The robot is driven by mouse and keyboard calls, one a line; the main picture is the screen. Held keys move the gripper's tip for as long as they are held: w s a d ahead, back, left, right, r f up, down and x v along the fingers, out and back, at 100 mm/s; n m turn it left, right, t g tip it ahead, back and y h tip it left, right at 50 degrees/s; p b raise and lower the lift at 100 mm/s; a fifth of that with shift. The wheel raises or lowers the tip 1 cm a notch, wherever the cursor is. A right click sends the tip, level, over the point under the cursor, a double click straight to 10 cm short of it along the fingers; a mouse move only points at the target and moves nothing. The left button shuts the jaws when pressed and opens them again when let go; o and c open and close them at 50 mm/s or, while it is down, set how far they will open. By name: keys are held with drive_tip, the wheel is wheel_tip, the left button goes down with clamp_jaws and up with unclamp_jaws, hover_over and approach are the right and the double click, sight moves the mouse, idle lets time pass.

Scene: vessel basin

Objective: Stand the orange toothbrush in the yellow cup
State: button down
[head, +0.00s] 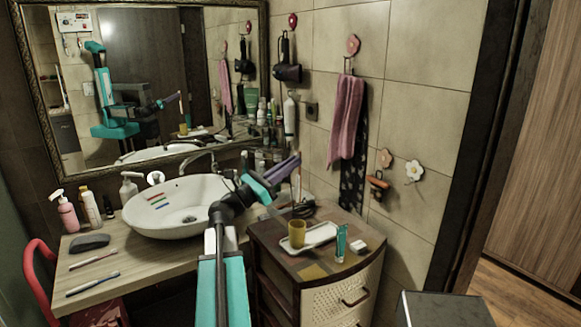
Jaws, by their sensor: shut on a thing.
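My gripper (293,161) is raised in the air above the drawer cabinet, at the end of my teal arm. It is shut on a thin orange toothbrush (299,183), which hangs roughly upright below the fingertips. The toothbrush is small and partly lost against the tiles, so its ends are hard to make out. The yellow cup (297,234) stands upright on a white tray (322,234) on the cabinet. The toothbrush is above the cup in the picture and apart from it. The mirror also shows the gripper with the orange toothbrush.
A teal tube (341,241) stands right of the cup, with a small white block (358,246) beside it. Dark items (303,209) lie behind the tray. The white basin (185,204) is to the left. Two toothbrushes lie on the wooden counter (140,262). A pink towel (345,117) hangs behind.

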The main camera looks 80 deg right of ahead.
drive_tip(key=shift+f, duration=0.15)
drive_tip(key=shift+f+b, duration=3.85)
drive_tip(key=shift+f, duration=2.45)
drive_tip(key=c, duration=1.8)
unclamp_jaws()
drive_tip(key=shift+a+f, duration=0.1)
drive_tip(key=b, duration=0.3)
approach(296, 197)
drive_tip(key=v, duration=0.6)
drive_tip(key=shift+a, duration=0.2)
